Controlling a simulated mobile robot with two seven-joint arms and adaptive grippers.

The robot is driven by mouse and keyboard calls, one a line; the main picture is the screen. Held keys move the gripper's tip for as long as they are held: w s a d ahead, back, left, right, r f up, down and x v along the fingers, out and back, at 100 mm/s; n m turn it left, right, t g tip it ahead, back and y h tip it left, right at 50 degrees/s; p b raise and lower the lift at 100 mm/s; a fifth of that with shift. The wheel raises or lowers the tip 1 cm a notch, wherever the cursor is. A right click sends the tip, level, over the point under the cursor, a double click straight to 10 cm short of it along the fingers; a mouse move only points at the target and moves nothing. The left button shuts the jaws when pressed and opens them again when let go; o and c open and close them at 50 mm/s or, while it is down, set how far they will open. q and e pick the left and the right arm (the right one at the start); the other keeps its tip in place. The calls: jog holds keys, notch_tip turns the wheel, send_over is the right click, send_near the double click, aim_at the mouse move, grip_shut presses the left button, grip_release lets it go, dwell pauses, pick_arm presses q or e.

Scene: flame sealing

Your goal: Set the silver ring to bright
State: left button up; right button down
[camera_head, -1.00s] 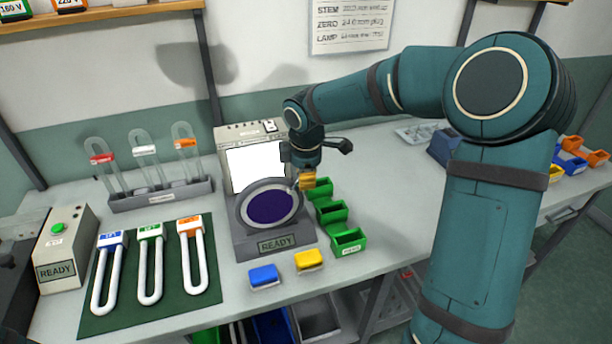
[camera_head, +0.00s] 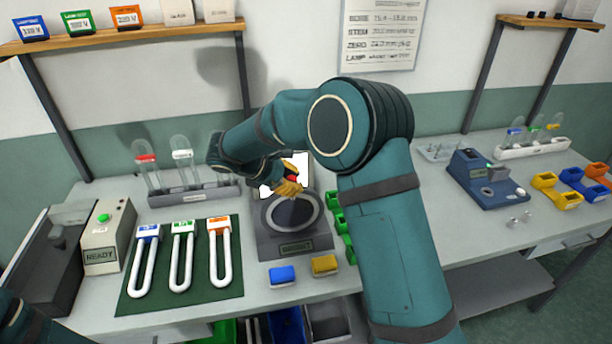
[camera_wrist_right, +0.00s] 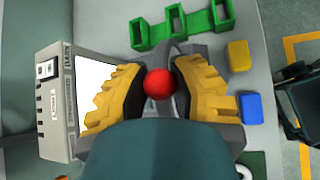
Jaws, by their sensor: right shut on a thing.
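The silver ring (camera_head: 315,222) surrounds a dark round disc (camera_head: 292,212) on a grey stand with a small dark panel (camera_head: 296,247) at its front; the panel's text is too small to read. A bright white screen (camera_head: 299,165) stands behind it. My right gripper (camera_head: 289,188) reaches in at the ring's upper edge. In the right wrist view its yellow fingers (camera_wrist_right: 158,85) are shut on a red ball knob (camera_wrist_right: 159,84). The ring is mostly hidden behind the fingers there. My left gripper is not in view; only a dark arm part shows at lower left.
Green bins (camera_head: 347,240) stand close right of the stand. A blue block (camera_head: 282,275) and a yellow block (camera_head: 324,265) lie in front. U-shaped tubes lie on a green mat (camera_head: 150,304) at left. A tube rack (camera_head: 195,193) stands behind. A blue device (camera_head: 485,180) is at right.

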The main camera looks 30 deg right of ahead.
aim_at(278, 198)
jog(key=shift+w+a+f+h+p, duration=0.35)
jog(key=shift+a+f+h, duration=0.2)
jog(key=shift+a, duration=0.9)
jog(key=shift+w+a+f+h+p, duration=0.4)
jog(key=shift+a+f, duration=0.2)
jog(key=shift+a, duration=0.85)
jog(key=shift+w+a+f+h+p, duration=0.3)
jog(key=shift+a+f+h, duration=0.25)
jog(key=shift+a, duration=0.9)
jog(key=c, duration=1)
grip_release()
jog(key=o, duration=0.3)
jog(key=shift+a, duration=0.15)
